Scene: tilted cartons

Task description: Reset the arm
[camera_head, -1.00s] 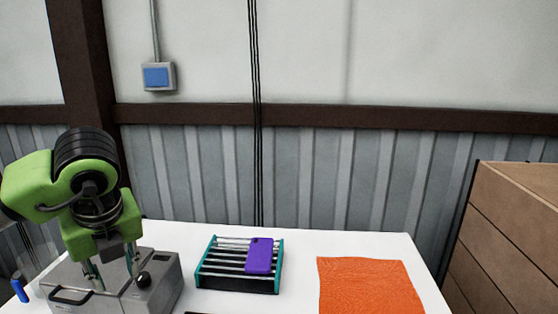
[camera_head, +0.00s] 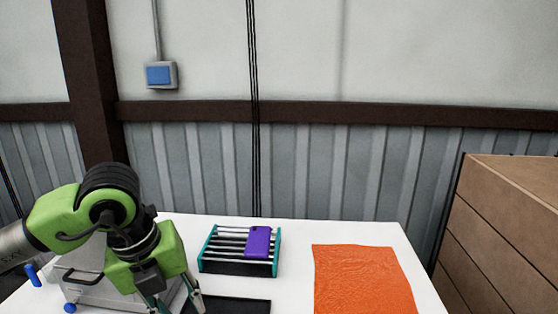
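My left arm comes in from the left, with its green and black wrist over the left part of the white table. My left gripper (camera_head: 177,302) points down with its two fingers spread apart, in front of the grey metal box. It looks open, and nothing shows between the fingers; the lowest part of one finger is cut off by the bottom edge. My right arm and gripper are not in view.
A grey metal box (camera_head: 92,289) stands partly behind my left arm. A teal-sided rack (camera_head: 238,268) holds a purple phone (camera_head: 258,242). A black tray (camera_head: 235,306) lies at the front. An orange cloth (camera_head: 362,280) lies on the white table (camera_head: 295,275). Brown wooden crates (camera_head: 500,235) stand right.

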